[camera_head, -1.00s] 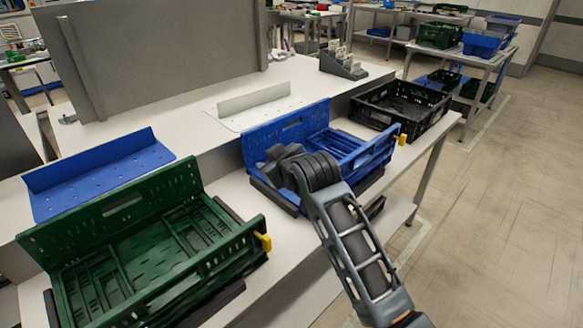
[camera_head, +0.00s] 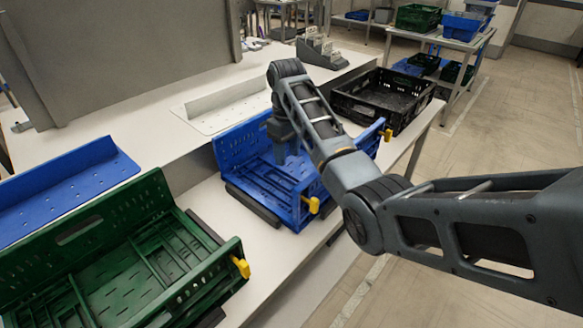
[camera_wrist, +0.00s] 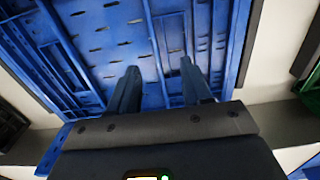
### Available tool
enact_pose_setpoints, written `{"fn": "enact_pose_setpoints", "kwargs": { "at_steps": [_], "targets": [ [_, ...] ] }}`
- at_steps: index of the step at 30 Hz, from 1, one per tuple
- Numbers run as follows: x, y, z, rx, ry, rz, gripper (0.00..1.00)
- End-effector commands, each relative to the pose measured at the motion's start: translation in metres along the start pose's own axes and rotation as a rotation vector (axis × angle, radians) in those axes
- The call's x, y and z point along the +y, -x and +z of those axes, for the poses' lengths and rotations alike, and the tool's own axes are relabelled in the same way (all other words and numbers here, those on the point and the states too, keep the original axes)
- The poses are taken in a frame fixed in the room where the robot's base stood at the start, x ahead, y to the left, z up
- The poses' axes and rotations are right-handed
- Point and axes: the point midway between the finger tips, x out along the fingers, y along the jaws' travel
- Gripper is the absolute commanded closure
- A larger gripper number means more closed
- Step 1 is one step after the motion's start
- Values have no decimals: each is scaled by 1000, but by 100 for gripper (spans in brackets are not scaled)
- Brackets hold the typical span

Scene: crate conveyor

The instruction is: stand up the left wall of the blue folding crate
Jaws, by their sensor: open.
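The blue folding crate (camera_head: 245,141) sits on the lower bench ledge. Its tall back wall stands upright, and its front wall (camera_head: 308,191), with yellow latches at its ends, stands too. The left wall (camera_head: 262,186) appears folded down flat inside the left end. My gripper (camera_head: 287,150) points down into the crate, its fingertips partly hidden by the crate and arm. In the wrist view my gripper (camera_wrist: 158,68) is open and empty over the slotted blue floor (camera_wrist: 105,35). Ribbed blue panels lie on both sides of the fingers; which is the left wall I cannot tell.
A green crate (camera_head: 70,238) with a raised back wall stands to the left. A black crate (camera_head: 350,110) stands to the right. Behind are a blue panel (camera_head: 70,185) and a white perforated bracket (camera_head: 215,112). Bare ledge shows between the green and blue crates.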

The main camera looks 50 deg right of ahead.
Motion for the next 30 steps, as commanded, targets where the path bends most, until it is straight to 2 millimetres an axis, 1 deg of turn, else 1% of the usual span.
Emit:
{"fn": "enact_pose_setpoints", "kwargs": {
  "at_steps": [6, 12, 17, 24, 30],
  "targets": [
    [0, -35, 1, -1, -1, -1, 51],
    [0, -59, 0, 1, 0, 0, 51],
    [0, -66, 0, 3, 0, 1, 51],
    [0, -67, 0, 3, 0, 2, 51],
    [0, -67, 0, 3, 0, 1, 70]
  ]
}}
